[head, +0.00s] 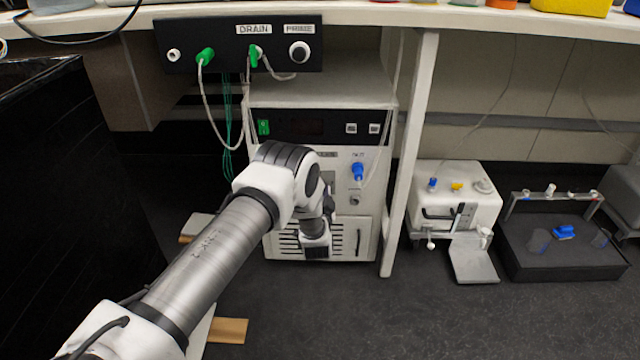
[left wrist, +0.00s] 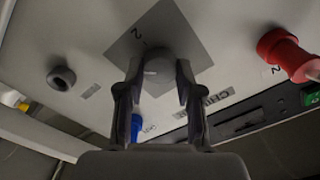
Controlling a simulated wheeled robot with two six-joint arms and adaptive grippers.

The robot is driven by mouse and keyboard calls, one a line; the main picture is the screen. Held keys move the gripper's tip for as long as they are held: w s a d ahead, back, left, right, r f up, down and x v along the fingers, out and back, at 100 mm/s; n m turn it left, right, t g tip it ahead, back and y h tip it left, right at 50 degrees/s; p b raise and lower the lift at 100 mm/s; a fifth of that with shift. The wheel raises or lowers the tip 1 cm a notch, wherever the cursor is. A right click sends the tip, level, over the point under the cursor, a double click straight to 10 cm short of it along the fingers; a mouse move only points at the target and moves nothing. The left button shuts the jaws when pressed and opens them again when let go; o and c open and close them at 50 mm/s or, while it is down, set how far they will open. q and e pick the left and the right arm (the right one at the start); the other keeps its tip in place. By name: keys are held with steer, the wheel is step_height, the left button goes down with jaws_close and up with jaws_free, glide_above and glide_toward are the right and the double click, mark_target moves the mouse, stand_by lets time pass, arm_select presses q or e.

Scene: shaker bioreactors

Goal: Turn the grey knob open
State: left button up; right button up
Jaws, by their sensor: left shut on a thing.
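The grey knob (left wrist: 158,66) sits on a dark grey square plate (left wrist: 190,28) on the white front of the machine (head: 382,225), with a pale mark on its face. In the left wrist view my left gripper (left wrist: 157,84) has one finger on each side of the knob and is shut on it. In the head view my left arm reaches in from the left to the machine's front; the gripper (head: 329,200) is partly hidden by the wrist and the knob cannot be made out. My right gripper is not in view.
A blue connector (head: 357,172) and a red connector (left wrist: 283,52) stick out near the knob. A black DRAIN/PRIME panel (head: 225,45) with green fittings and hanging tubes is above. A white bench leg (head: 408,160) stands right of the machine. Dark floor (head: 340,315) is open in front.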

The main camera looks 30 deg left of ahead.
arm_select(q)
steer(key=shift+f+m+p, duration=0.2)
steer(key=shift+m+p, duration=1.45)
steer(key=shift+m, duration=3.25)
steer(key=o, duration=1.2)
steer(key=shift+c, duration=0.2)
steer(key=v, duration=1.2)
